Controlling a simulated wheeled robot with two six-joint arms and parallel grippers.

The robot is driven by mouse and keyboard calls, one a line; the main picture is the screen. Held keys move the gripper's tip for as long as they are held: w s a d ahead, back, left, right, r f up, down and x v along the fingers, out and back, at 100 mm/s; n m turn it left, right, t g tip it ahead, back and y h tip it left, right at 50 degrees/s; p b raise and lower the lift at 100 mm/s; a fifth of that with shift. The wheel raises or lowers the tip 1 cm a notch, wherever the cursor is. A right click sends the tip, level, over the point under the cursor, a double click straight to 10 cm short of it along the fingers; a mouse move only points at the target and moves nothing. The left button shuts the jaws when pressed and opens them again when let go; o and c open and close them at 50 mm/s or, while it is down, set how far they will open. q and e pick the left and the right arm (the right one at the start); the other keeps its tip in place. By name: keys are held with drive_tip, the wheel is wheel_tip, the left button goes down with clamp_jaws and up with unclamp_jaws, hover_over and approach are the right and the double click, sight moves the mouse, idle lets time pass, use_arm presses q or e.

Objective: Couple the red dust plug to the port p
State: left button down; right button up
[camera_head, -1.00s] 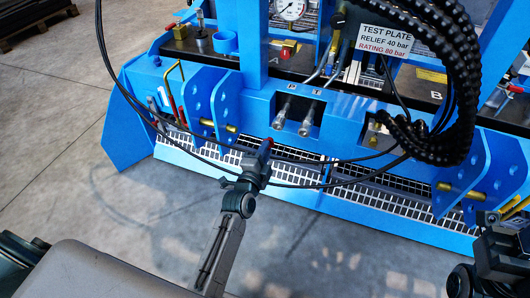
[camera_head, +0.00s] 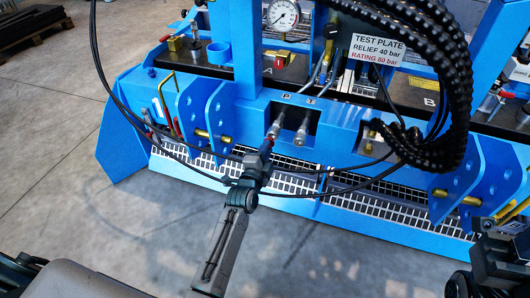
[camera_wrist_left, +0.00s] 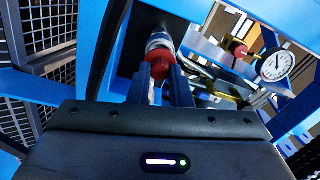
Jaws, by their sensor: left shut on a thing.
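My left gripper (camera_head: 266,148) is shut on the red dust plug (camera_wrist_left: 160,66), which sits between its fingers in the left wrist view. In the head view only a bit of red shows at the fingertips. The port P (camera_head: 275,127) is the left of two silver fittings in the blue recess, under the letter P. In the left wrist view the silver fitting (camera_wrist_left: 158,41) is directly beyond the plug and in line with it. I cannot tell whether they touch or are joined. Part of my right arm and gripper (camera_head: 492,250) shows at the lower right edge; its jaws are unclear.
The T fitting (camera_head: 301,132) stands close to the right of port P. A thin black hose (camera_head: 205,165) loops past my left gripper. Thick black hoses (camera_head: 440,90) hang at the right. A blue bracket (camera_head: 215,115) with brass pins stands at the left.

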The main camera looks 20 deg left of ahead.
use_arm(q)
drive_tip(key=shift+w, duration=0.3)
idle(0.4)
drive_tip(key=shift+w, duration=0.9)
drive_tip(key=c, duration=1.3)
unclamp_jaws()
drive_tip(key=shift+o, duration=0.2)
drive_tip(key=s, duration=1.1)
drive_tip(key=shift+a, duration=0.15)
